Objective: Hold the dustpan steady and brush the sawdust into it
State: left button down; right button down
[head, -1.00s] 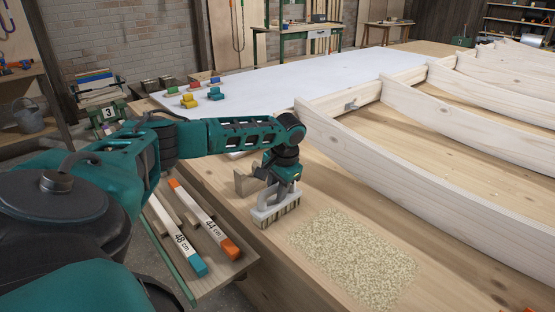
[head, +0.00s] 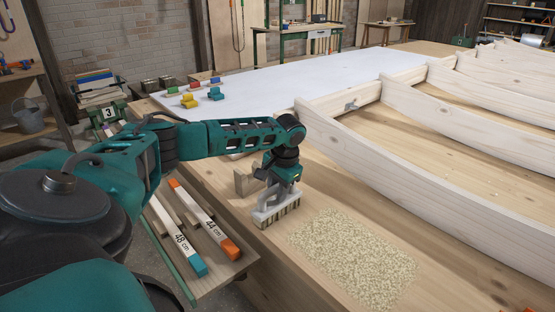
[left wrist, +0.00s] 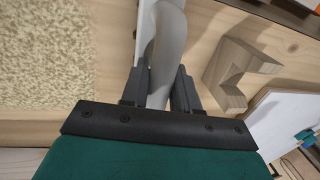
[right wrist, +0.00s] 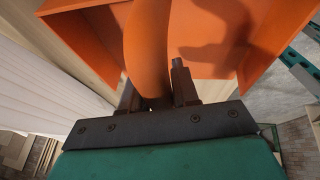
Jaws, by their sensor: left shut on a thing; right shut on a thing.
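My left gripper (head: 274,192) is shut on the grey handle of a brush (head: 275,214), whose pale bristles point down at the wooden table. The brush handle also shows between the fingers in the left wrist view (left wrist: 166,50). A flat rectangular patch of sawdust (head: 355,258) lies on the table just right of the brush. My right gripper (right wrist: 158,95) is shut on the orange handle of the dustpan (right wrist: 215,40) in the right wrist view.
A notched wooden block (head: 246,183) stands behind the brush. Long pale ribs (head: 400,185) cross the table to the right. A side tray holds marked sticks (head: 205,222). A white sheet (head: 300,80) with several coloured blocks lies farther back.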

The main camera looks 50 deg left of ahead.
pick_arm(q)
jog(key=shift+w+d, duration=0.1)
jog(key=shift+d, duration=2.35)
jog(key=shift+d+f, duration=0.15)
jog(key=shift+d, duration=2.55)
jog(key=shift+w+d, duration=0.15)
jog(key=shift+d, duration=2.2)
jog(key=shift+w+d, duration=0.1)
jog(key=shift+d, duration=4.85)
jog(key=shift+w+d, duration=0.15)
jog(key=shift+d, duration=2.2)
jog(key=shift+w+d, duration=0.15)
jog(key=shift+d, duration=2.2)
jog(key=shift+d+f, duration=0.15)
jog(key=shift+d, duration=3.7)
jog(key=shift+w+d+r, duration=0.1)
jog(key=shift+d+r, duration=0.05)
jog(key=shift+d, duration=1.05)
jog(key=shift+w+d+r, duration=0.1)
jog(key=shift+d, duration=1.1)
jog(key=shift+w+d+r, duration=0.1)
jog(key=shift+d+r, duration=0.05)
jog(key=shift+d, duration=1.05)
jog(key=shift+d+f, duration=0.2)
jog(key=shift+d, duration=2.15)
